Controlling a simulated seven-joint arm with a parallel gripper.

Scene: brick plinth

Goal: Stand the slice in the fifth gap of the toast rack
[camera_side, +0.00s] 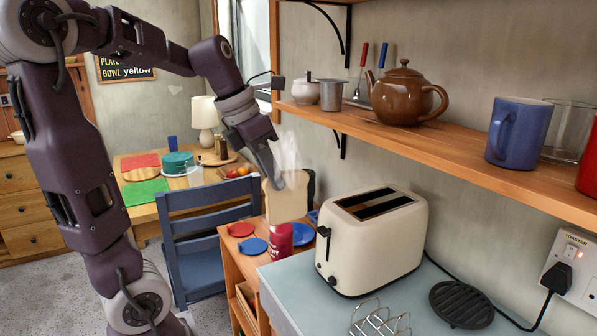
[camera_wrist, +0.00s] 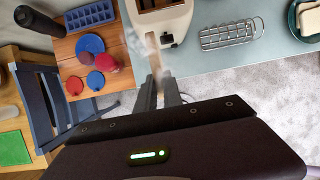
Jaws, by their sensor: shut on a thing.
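A pale slice of bread with a browned crust (camera_side: 286,203) hangs upright in my gripper (camera_side: 277,178), left of the toaster and clear of the worktop. Whitish steam rises around its top. In the wrist view my gripper (camera_wrist: 163,97) is shut on the slice, which shows only as a thin edge between the fingers. The wire toast rack (camera_side: 379,321) stands at the worktop's front edge, partly cut off in the side view. It shows whole in the wrist view (camera_wrist: 231,34), with several gaps, and looks empty. My gripper is apart from it.
The cream toaster (camera_side: 372,243) stands on the worktop beside the slice, its slots seemingly empty. A black trivet (camera_side: 462,304) lies to its right. A wooden shelf (camera_side: 450,150) with a teapot and mugs overhangs the back. A red can (camera_side: 279,240) stands below the slice.

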